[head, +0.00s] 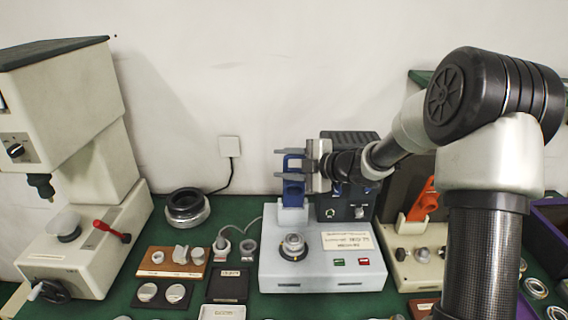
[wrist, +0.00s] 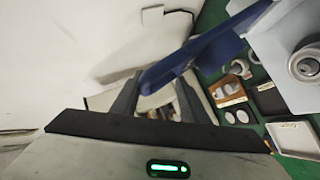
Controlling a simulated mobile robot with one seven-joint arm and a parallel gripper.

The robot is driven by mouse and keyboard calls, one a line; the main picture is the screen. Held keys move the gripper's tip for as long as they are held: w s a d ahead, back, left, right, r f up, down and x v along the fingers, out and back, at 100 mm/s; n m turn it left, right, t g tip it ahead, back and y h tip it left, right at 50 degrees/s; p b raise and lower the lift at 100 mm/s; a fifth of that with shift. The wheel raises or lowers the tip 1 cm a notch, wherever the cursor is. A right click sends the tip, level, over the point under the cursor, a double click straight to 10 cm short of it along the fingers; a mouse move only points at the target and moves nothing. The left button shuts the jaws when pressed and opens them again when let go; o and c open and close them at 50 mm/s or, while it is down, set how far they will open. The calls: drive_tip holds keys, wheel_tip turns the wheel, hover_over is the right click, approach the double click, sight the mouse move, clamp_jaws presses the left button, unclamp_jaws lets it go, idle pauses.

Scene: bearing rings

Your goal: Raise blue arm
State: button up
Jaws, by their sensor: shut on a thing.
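The blue arm (head: 293,188) stands roughly upright on a white mount on the grey-white test device (head: 310,272). In the wrist view the blue arm (wrist: 205,50) slants down to the left. Its end lies between the tips of my gripper (wrist: 158,84), which is shut on it. The exact contact is partly hidden.
A large beige press (head: 70,170) with a red lever stands left. A black-and-silver ring (head: 187,208) and trays of small parts lie on the green table. A second device with an orange arm (head: 424,202) is right, partly behind my arm.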

drive_tip(key=shift+w+d+r, duration=0.1)
drive_tip(key=shift+w+d, duration=0.15)
drive_tip(key=shift+d, duration=0.25)
drive_tip(key=shift+w+d+r, duration=0.1)
drive_tip(key=shift+w+d, duration=0.1)
drive_tip(key=shift+d, duration=0.25)
drive_tip(key=shift+s+d+r+h, duration=0.1)
drive_tip(key=shift+s+d+h, duration=0.2)
drive_tip(key=shift+d, duration=0.15)
drive_tip(key=s+v, duration=0.1)
drive_tip(key=v, duration=1.4)
drive_tip(key=shift+s+a+b, duration=0.25)
drive_tip(key=shift+b, duration=0.15)
